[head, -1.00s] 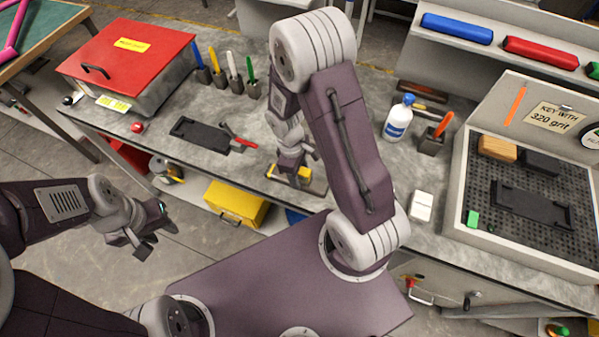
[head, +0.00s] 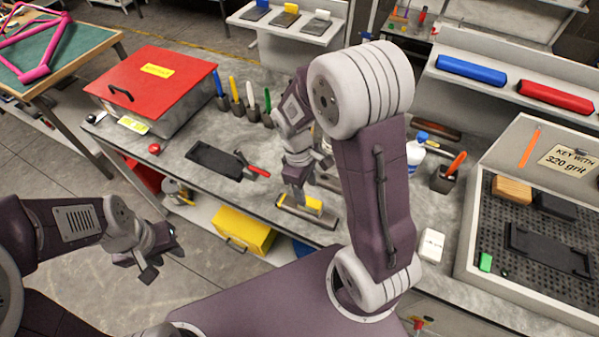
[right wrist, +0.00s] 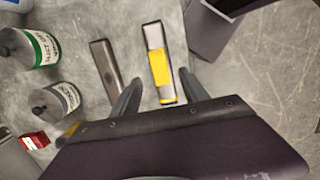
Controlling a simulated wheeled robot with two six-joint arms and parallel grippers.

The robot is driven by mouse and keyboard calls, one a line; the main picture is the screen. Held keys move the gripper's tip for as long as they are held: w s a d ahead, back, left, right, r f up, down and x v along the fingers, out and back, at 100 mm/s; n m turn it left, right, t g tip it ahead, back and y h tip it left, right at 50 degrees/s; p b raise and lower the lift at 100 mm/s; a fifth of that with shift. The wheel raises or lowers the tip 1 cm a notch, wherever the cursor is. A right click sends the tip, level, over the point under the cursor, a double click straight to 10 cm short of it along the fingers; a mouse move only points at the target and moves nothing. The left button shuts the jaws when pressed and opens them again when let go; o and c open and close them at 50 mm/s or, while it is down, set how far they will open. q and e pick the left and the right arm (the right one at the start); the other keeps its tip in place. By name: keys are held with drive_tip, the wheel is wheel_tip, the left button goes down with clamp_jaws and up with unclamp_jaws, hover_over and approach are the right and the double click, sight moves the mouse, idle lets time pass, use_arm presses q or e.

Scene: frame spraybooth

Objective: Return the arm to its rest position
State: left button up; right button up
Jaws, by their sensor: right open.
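My right arm reaches over the bench, and its gripper (head: 296,190) is low above a yellow-and-grey tool (head: 308,205) near the bench's front edge. In the right wrist view the right gripper (right wrist: 160,78) is open, its two dark fingers spread either side of the near end of the same tool (right wrist: 157,60). I cannot tell whether they touch it. My left gripper (head: 160,257) is off the bench at the left, over the floor, and looks open and empty.
A red-lidded box (head: 150,75), a black tray (head: 215,160) and a red-handled tool (head: 252,168) lie left on the bench (head: 235,130). A perforated grey booth (head: 530,240) stands right. A white block (head: 432,246) is near my right arm. A yellow box (head: 244,232) sits below.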

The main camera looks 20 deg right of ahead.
drive_tip(key=shift+w+d+r, duration=0.1)
drive_tip(key=shift+w+r, duration=0.15)
drive_tip(key=shift+r, duration=0.05)
drive_tip(key=s+m+t, duration=0.1)
drive_tip(key=m, duration=0.2)
drive_tip(key=s+a+m+y, duration=0.1)
drive_tip(key=s+m, duration=0.1)
drive_tip(key=s+m+t+b, duration=0.1)
drive_tip(key=s+m, duration=0.1)
drive_tip(key=m, duration=0.1)
drive_tip(key=shift+s+a+r+m+t, duration=0.2)
drive_tip(key=shift+a+r+m+t, duration=0.05)
drive_tip(key=shift+m+t, duration=0.05)
drive_tip(key=shift+s+r, duration=0.1)
drive_tip(key=shift+s, duration=0.15)
drive_tip(key=shift+w, duration=0.15)
